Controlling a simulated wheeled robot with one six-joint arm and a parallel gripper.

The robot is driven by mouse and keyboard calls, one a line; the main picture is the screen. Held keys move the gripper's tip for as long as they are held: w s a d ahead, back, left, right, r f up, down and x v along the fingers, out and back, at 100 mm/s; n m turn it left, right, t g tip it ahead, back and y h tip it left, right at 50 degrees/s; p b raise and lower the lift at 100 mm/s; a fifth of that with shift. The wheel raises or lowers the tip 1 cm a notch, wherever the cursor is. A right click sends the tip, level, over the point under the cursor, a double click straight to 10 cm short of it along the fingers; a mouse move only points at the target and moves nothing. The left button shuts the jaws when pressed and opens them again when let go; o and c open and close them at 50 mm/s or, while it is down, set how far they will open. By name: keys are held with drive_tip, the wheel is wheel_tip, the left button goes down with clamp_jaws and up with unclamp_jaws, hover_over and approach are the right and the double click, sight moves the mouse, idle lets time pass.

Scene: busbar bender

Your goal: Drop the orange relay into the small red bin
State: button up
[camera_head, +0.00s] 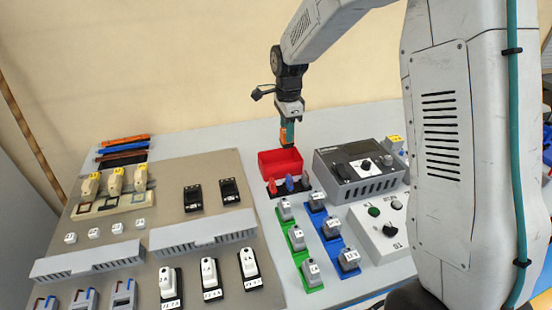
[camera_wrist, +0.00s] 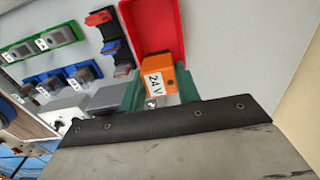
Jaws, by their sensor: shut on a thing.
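The orange relay (camera_wrist: 162,74), marked 24V, is held between the green fingers of my gripper (camera_wrist: 160,95) in the wrist view. In the head view my gripper (camera_head: 287,131) points down with the orange relay (camera_head: 284,135) at its tip, in front of or over the back part of the red bin. The small red bin (camera_head: 270,168) stands open on the table, and its inside looks empty where I can see it. The bin (camera_wrist: 152,25) also shows in the wrist view, just beyond the relay. The exact height of the relay over the bin is hard to tell.
A grey control unit (camera_head: 362,168) stands right of the bin. Red, blue and dark pieces (camera_head: 289,185) stand in front of it, with green (camera_head: 297,240) and blue (camera_head: 334,238) rows of blocks nearer. A beige panel (camera_head: 160,220) with several devices lies left.

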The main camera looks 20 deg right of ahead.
sight(286, 145)
drive_tip(key=shift+f, duration=2.85)
drive_tip(key=o, duration=1.2)
drive_tip(key=shift+c, duration=0.2)
wheel_tip(286, 145, up, 8)
drive_tip(key=shift+f, duration=0.1)
